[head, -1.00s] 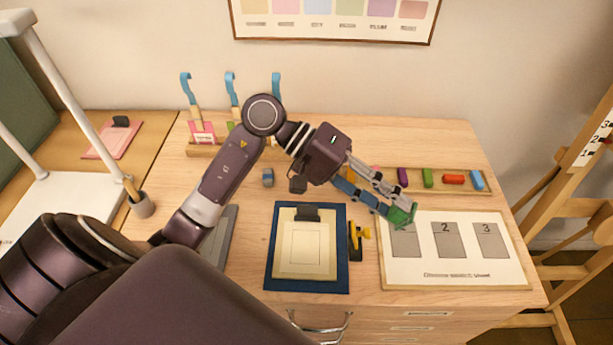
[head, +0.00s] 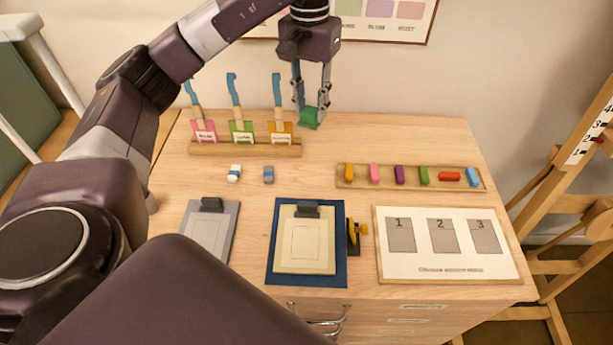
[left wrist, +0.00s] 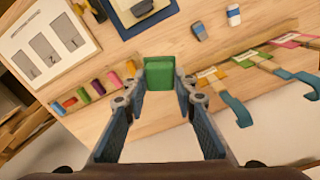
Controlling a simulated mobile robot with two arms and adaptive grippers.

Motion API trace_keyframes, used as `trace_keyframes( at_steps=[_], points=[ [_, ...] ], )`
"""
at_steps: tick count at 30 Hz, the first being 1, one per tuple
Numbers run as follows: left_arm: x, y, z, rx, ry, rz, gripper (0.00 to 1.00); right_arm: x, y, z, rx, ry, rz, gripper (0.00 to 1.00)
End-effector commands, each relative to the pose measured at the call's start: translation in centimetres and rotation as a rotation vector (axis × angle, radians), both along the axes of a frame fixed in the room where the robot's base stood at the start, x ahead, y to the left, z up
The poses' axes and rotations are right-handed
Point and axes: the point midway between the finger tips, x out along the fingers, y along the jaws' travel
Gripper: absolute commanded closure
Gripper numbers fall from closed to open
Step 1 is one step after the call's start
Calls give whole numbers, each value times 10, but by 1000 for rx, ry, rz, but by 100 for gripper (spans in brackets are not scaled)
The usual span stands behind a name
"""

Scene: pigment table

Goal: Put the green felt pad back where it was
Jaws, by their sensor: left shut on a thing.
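The green felt pad (head: 309,118) is a small green block between the fingertips of my left gripper (head: 313,108). The gripper is shut on it and holds it toward the back of the table, to the right of the brush rack. In the left wrist view the pad (left wrist: 159,74) sits between both fingertips. The white board (head: 447,258) with three grey numbered rectangles lies at the right front, and no pad lies on it. My right gripper is not in view.
A wooden rack (head: 245,149) holds three blue-handled tools at the back left. A wooden tray (head: 410,185) holds several coloured sticks. Two small blocks (head: 234,173) lie near the rack. A clipboard on a blue mat (head: 277,272) lies at the front middle. Clear table lies around the tray.

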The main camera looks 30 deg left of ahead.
Motion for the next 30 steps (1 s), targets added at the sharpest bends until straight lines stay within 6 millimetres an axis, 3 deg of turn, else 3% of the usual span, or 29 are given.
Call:
trace_keyframes(
  at_steps=[5, 13, 21, 25, 30],
  points=[
    [-1, 11, -7, 17, 7, 24, 94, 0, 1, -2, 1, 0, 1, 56],
    [-2, 10, -59, 14, 8, 23, 94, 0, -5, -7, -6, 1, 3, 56],
    [-2, 10, -125, 16, 10, 24, 94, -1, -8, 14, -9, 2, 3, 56],
    [-1, 9, -146, 14, 6, 23, 94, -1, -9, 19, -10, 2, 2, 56],
    [0, 10, -158, 15, 4, 23, 94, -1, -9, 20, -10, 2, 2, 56]
  ],
)
